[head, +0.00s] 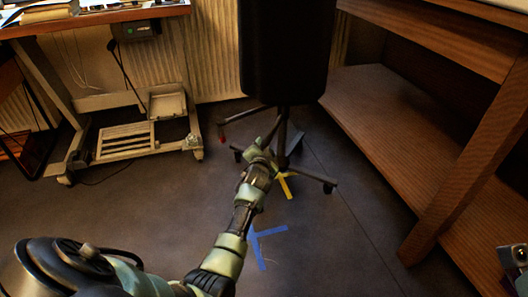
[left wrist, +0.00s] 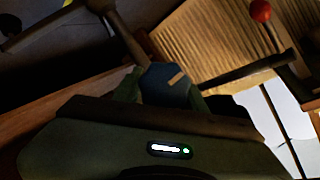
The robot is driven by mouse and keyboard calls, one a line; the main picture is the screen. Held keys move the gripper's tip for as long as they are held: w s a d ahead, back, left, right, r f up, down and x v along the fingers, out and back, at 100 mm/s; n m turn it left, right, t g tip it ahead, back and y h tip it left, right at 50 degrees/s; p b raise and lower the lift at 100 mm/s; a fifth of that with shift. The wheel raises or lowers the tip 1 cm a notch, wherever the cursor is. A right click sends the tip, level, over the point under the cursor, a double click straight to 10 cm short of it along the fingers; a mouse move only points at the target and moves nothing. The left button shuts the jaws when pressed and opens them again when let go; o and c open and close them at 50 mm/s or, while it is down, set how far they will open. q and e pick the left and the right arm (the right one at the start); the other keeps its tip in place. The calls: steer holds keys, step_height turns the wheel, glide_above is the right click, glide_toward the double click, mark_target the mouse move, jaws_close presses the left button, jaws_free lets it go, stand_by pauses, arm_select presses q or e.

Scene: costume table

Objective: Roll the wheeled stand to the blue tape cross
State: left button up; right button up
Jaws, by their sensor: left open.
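The wheeled stand has a tall black upper part (head: 285,50) on a short column, with dark legs (head: 313,174) on casters. One leg end is red, at the left. The blue tape cross (head: 268,232) lies on the floor nearer to me, partly hidden by my left arm. My left gripper (head: 262,150) is open at the stand's low base, in front of the column. In the left wrist view, a blue-grey hub with a tan mark (left wrist: 165,84) shows between its fingers, with legs spreading from it. Contact is not clear. A piece of my right arm shows at the lower right edge.
Yellow tape (head: 284,184) lies on the floor by the stand's base. A wooden shelf unit (head: 400,115) stands close on the right. A desk (head: 95,20) on a metal frame stands at the left, a ribbed radiator behind. The floor around the blue cross is clear.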

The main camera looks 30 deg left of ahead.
arm_select(q)
steer(key=shift+w, duration=0.1)
jaws_close()
steer(key=shift+f, duration=0.1)
stand_by(1.3)
